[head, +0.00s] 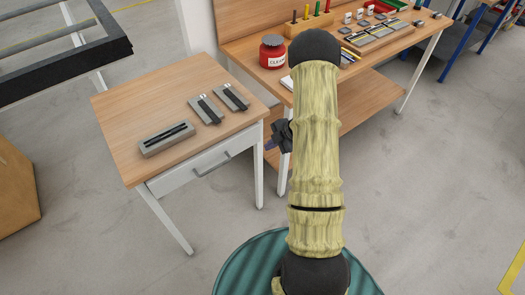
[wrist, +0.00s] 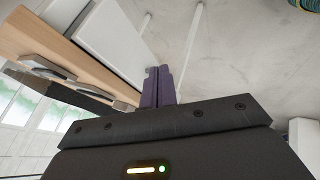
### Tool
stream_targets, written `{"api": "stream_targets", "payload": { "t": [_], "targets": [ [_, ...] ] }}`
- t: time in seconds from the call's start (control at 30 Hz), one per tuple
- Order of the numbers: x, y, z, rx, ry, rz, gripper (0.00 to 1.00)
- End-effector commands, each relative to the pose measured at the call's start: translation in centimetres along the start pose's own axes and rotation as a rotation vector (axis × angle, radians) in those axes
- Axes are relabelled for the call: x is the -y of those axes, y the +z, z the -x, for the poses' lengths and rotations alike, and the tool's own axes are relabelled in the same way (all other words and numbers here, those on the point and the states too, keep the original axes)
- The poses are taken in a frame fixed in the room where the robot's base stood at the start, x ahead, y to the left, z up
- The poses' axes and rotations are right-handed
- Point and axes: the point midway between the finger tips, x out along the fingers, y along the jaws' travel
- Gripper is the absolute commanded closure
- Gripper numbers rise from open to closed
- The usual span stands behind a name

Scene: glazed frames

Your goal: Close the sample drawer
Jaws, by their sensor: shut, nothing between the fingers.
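The sample drawer (head: 185,175) is white with a grey bar handle (head: 212,163). It sits under the wooden top of the small table in the head view. Its front looks close to the table's front edge; I cannot tell whether a small gap is there. My gripper (head: 271,146) is just right of the table's front right corner, partly hidden by my arm. In the wrist view the purple fingers (wrist: 158,85) are together and empty, beside a white panel (wrist: 105,40) under the wooden edge. I cannot tell whether they touch it.
The small table's top (head: 128,105) carries a grey tray (head: 166,139) and two grey holders. A longer workbench (head: 240,50) with a red jar (head: 272,51) stands behind. A dark-framed stand (head: 75,65) is at upper left. The floor in front is clear.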

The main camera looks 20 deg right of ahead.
Motion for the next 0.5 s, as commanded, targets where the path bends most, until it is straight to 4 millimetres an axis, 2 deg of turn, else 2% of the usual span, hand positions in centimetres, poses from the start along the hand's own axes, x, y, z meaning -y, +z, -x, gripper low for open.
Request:
{"api": "stream_targets", "payload": {
  "t": [0.13,0.5],
  "targets": [
    [0.05,-0.02,1.26,-0.001,0.000,-0.001,1.00],
    [-0.09,-0.11,1.45,0.002,0.002,-0.003,1.00]
  ]
}}
